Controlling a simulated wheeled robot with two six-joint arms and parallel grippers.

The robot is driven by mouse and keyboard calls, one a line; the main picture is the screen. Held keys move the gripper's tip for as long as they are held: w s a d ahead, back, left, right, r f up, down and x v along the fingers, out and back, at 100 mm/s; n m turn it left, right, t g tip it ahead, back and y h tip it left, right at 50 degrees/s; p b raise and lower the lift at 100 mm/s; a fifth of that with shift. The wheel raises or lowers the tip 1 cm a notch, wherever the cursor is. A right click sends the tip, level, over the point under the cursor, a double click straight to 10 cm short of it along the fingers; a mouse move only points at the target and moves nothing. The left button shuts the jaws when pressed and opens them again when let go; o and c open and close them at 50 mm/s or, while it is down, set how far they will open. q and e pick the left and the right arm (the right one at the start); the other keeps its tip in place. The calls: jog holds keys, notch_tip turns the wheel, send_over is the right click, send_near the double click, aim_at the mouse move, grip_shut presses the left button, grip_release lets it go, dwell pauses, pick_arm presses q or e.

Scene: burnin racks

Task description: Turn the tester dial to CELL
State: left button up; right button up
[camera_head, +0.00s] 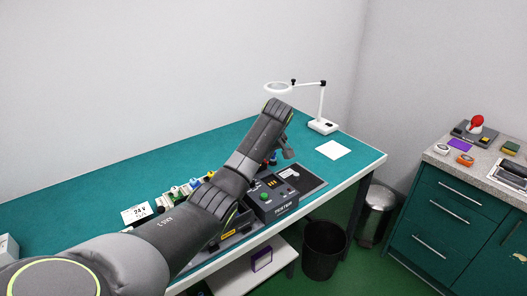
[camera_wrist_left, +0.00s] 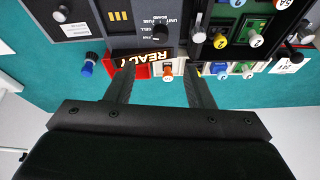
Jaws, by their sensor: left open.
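The tester (camera_head: 272,200) is a dark grey box near the front edge of the green bench, with green and red spots on top. In the left wrist view, its dark panel (camera_wrist_left: 135,20) appears upside down with white dial lettering (camera_wrist_left: 160,30). CELL is among the words. The dial's pointer is too small and dark to read. My left gripper (camera_wrist_left: 163,85) is open, its fingers apart, just short of the panel. In the head view the gripper (camera_head: 287,153) is above and behind the tester, partly hidden.
My left arm crosses the bench and hides part of it. A white magnifier lamp (camera_head: 322,125) and a white sheet (camera_head: 333,150) are at the back right. Coloured parts (camera_head: 185,187) and a 24 V card (camera_head: 137,213) lie left of the tester. A black bin (camera_head: 323,250) stands below.

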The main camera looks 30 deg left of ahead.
pick_arm(q)
jog(key=shift+b+v, duration=0.35)
jog(key=shift+v, duration=1.85)
jog(key=shift+f, duration=0.15)
